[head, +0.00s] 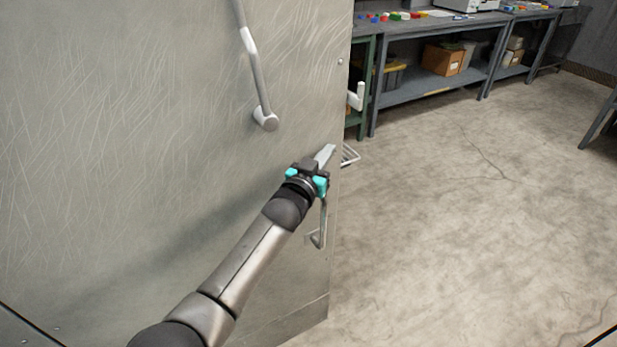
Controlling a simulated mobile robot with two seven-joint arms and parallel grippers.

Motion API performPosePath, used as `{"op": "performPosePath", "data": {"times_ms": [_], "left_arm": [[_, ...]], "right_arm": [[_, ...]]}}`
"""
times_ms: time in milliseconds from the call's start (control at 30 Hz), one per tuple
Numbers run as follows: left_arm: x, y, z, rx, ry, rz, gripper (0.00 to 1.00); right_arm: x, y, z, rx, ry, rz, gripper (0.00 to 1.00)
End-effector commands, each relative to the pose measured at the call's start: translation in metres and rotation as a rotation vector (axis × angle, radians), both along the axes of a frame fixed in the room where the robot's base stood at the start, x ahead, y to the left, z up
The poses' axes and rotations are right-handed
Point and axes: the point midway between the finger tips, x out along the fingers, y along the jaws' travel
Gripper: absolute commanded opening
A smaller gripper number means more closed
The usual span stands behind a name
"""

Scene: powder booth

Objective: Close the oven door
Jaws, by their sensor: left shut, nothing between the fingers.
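The oven door (150,110) is a large, scratched grey metal panel filling the left half of the head view. A long bar handle (256,75) is fixed to its upper part, and a smaller handle (320,240) sits lower near its right edge, partly hidden by my gripper. My left gripper (328,154) is shut and empty, in front of the door near its right edge, below the long handle. I cannot tell whether the fingertips touch the panel. The oven's interior is not visible. My right gripper is not in view.
Beyond the door edge stand grey workbenches (430,92) with coloured small items on top and a cardboard box (443,59) on the lower shelf. A white lever-like part (356,97) sticks out past the door edge. The concrete floor (470,220) to the right is clear.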

Motion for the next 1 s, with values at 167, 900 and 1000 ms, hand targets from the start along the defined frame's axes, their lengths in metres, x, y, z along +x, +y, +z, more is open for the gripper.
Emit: {"op": "performPosePath", "data": {"times_ms": [167,900,1000], "left_arm": [[-0.013,0.021,0.007,0.0,-0.009,0.017,0.0],[-0.119,0.067,0.002,0.001,-0.004,0.002,0.0],[-0.127,0.071,0.002,0.001,-0.005,0.001,0.0]], "right_arm": [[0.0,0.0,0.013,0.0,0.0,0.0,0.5],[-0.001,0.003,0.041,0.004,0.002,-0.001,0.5],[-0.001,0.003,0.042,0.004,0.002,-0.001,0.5]]}}
